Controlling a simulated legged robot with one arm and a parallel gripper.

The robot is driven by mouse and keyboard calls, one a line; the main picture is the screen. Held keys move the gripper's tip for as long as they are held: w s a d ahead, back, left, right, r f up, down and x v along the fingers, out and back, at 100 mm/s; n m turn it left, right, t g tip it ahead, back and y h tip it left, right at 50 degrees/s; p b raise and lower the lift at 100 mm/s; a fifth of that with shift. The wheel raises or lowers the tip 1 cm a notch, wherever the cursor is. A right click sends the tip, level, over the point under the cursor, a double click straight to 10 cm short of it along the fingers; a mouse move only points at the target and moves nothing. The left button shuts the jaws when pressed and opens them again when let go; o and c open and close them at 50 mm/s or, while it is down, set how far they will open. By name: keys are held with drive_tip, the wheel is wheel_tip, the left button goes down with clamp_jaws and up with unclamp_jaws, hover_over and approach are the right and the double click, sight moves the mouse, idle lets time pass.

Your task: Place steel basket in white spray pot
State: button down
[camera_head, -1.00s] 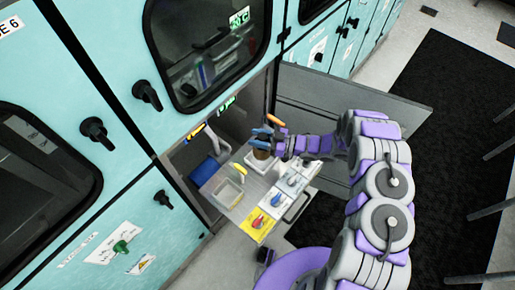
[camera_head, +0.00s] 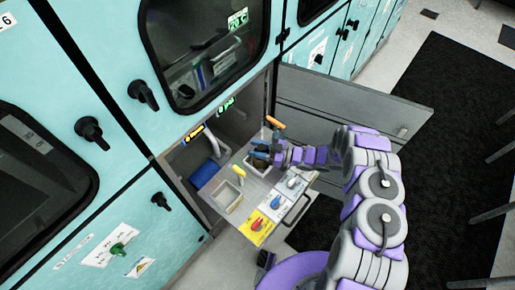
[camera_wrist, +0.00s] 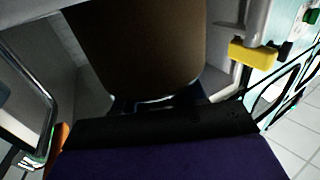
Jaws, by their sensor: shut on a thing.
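The steel basket (camera_head: 258,165) looks dark brown and small in the head view, just under my gripper (camera_head: 260,155). My gripper's blue fingers are shut on its upper part. In the wrist view the basket (camera_wrist: 140,45) fills the upper middle as a smooth brown wall. Pale grey-white walls of a pot (camera_wrist: 88,85) show on both sides of it. In the head view the basket sits low at the white pot (camera_head: 249,168), seemingly within its rim. Whether it touches the bottom is hidden.
An orange handle (camera_head: 275,122) is behind my gripper. Yellow and white lever panels (camera_head: 257,227) lie in front. An open grey door (camera_head: 350,105) stands to the right.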

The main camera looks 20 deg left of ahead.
drive_tip(key=c, duration=1)
unclamp_jaws()
drive_tip(key=shift+a+f, duration=0.1)
drive_tip(key=shift+a, duration=0.05)
drive_tip(key=o, duration=0.4)
drive_tip(key=shift+a, duration=0.35)
drive_tip(key=shift+c, duration=0.2)
drive_tip(key=shift+d, duration=0.15)
drive_tip(key=shift+d+r, duration=0.25)
drive_tip(key=shift+d, duration=0.05)
drive_tip(key=d+p, duration=0.1)
drive_tip(key=d, duration=1)
drive_tip(key=shift+w+d, duration=0.3)
drive_tip(key=shift+w, duration=0.15)
drive_tip(key=shift+f, duration=0.1)
